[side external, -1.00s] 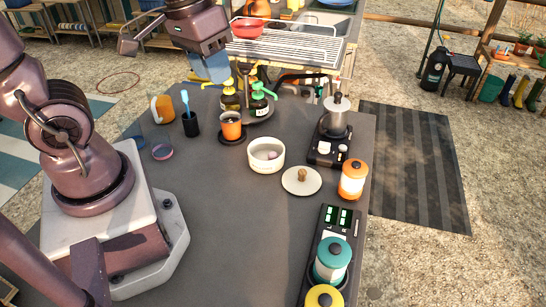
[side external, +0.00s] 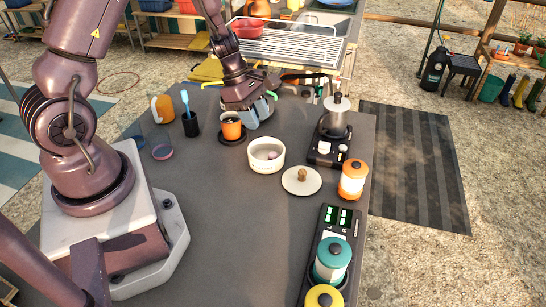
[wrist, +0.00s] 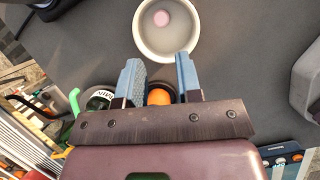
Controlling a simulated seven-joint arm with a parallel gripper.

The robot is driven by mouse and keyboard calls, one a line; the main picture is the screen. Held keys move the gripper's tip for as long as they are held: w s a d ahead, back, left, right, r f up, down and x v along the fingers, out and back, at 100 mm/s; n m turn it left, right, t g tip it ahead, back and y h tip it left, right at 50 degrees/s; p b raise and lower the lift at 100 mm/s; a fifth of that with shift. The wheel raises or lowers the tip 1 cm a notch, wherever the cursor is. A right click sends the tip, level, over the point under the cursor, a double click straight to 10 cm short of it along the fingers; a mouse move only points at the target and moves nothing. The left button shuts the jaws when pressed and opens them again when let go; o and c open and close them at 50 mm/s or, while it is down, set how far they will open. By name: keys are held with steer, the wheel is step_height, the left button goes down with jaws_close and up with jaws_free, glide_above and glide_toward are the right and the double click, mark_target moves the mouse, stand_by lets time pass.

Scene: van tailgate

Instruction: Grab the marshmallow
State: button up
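The marshmallow (side external: 272,155) is a small pale pink piece inside a white bowl (side external: 266,165). In the wrist view the marshmallow (wrist: 161,18) lies on the floor of the bowl (wrist: 145,45), at the top of the picture. My gripper (side external: 259,110) hangs behind the bowl, close to the orange cup. In the wrist view its blue fingers (wrist: 158,72) stand apart with nothing between the tips. The bowl lies beyond the fingertips, and the gripper touches neither it nor the marshmallow.
The table front is clear.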

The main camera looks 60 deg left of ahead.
mark_target(271, 154)
steer(key=x, duration=1)
steer(key=shift+d+f, duration=0.1)
steer(key=shift+f, duration=0.1)
steer(key=c, duration=0.6)
